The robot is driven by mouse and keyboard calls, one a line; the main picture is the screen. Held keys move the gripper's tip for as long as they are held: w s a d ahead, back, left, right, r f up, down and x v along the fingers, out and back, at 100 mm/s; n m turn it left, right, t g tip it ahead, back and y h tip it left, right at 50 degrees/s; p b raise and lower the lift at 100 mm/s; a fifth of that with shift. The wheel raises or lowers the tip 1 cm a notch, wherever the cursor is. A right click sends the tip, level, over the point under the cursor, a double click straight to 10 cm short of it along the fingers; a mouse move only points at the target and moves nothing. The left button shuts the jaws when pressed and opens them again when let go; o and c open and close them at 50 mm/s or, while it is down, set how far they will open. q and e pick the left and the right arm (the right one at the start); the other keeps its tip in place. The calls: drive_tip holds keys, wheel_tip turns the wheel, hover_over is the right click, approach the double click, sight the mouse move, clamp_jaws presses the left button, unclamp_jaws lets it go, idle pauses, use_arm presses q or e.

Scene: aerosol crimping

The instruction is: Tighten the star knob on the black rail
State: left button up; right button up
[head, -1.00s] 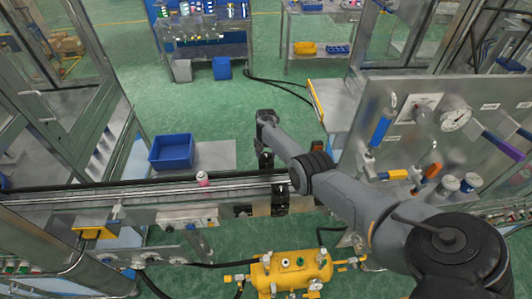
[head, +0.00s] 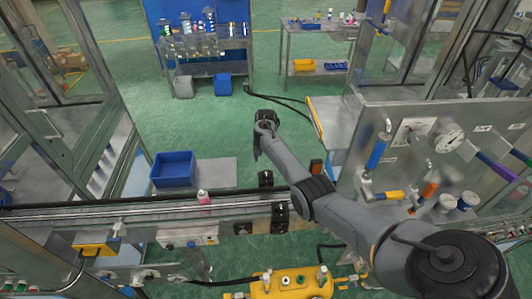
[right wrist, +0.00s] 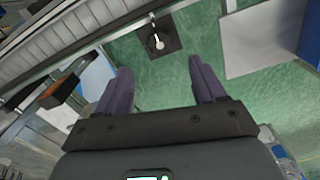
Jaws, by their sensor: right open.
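A dark rail (head: 120,203) runs along the far side of the conveyor in the head view. Black brackets stand on the far side (head: 265,180) and near side (head: 280,217) of the conveyor. No star shape can be made out on them at this size. In the right wrist view a black square plate with a pale round-headed part (right wrist: 157,42) lies ahead of the fingertips, close to the belt edge; I cannot tell if it is the knob. My right gripper (right wrist: 160,78) is open and empty, its fingers apart. In the head view it hangs beyond the conveyor (head: 257,150). My left gripper is not in view.
A small pink-and-white container (head: 204,197) stands on the conveyor. A blue bin (head: 173,169) sits left beyond it. A gauge panel (head: 440,140) stands at right, and a yellow tank (head: 290,284) in front.

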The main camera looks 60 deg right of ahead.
drive_tip(key=shift+r, duration=1)
